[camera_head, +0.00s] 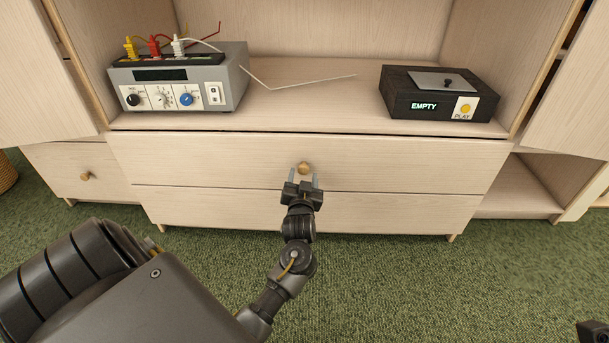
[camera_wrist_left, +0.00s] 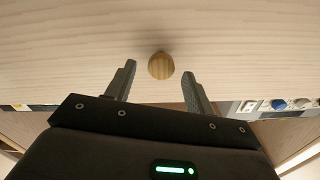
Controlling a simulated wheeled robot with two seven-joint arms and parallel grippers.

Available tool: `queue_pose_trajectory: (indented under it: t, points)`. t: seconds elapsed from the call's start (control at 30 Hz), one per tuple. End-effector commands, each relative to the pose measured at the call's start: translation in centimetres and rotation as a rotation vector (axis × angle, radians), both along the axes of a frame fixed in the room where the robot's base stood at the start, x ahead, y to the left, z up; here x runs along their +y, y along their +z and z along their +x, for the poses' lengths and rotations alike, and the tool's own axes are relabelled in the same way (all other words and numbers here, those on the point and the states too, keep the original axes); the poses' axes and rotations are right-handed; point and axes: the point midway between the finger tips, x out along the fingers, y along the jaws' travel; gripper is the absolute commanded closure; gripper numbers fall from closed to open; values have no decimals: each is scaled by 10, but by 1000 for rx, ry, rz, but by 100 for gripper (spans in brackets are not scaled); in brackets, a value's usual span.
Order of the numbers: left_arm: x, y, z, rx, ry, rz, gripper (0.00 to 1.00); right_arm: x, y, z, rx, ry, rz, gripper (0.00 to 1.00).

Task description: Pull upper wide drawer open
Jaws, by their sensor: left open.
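The upper wide drawer (camera_head: 400,162) is a pale wood front below the open shelf, with a small round wooden knob (camera_head: 304,168) at its middle. It sits flush with the cabinet and looks shut. My left gripper (camera_head: 302,180) is open in front of the knob. In the left wrist view the knob (camera_wrist_left: 161,66) shows just beyond the two fingertips (camera_wrist_left: 158,78), between their lines, and no finger appears to touch it. The drawer front (camera_wrist_left: 230,35) fills the upper part of that view. My right gripper does not show clearly; only a dark part is at the lower right corner.
A lower wide drawer (camera_head: 400,212) lies below. A grey meter box (camera_head: 228,82) with plugs and a black box marked EMPTY (camera_head: 440,92) stand on the shelf above. Cabinet doors stand open at both sides. The green carpet (camera_head: 400,290) in front is clear.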

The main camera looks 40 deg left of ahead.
Motion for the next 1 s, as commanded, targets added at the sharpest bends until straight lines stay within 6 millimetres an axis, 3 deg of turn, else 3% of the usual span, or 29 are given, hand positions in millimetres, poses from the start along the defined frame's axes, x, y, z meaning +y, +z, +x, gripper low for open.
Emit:
queue_pose_trajectory:
  t: [0.27, 0.63, 1.0]
  points:
    - [22, -1, 27, 0, 1, 0, 47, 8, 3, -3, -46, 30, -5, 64]
    - [24, 0, 31, 1, 0, -1, 47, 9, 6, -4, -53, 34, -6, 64]
    - [23, 0, 31, 1, -1, -1, 95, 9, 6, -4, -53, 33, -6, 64]
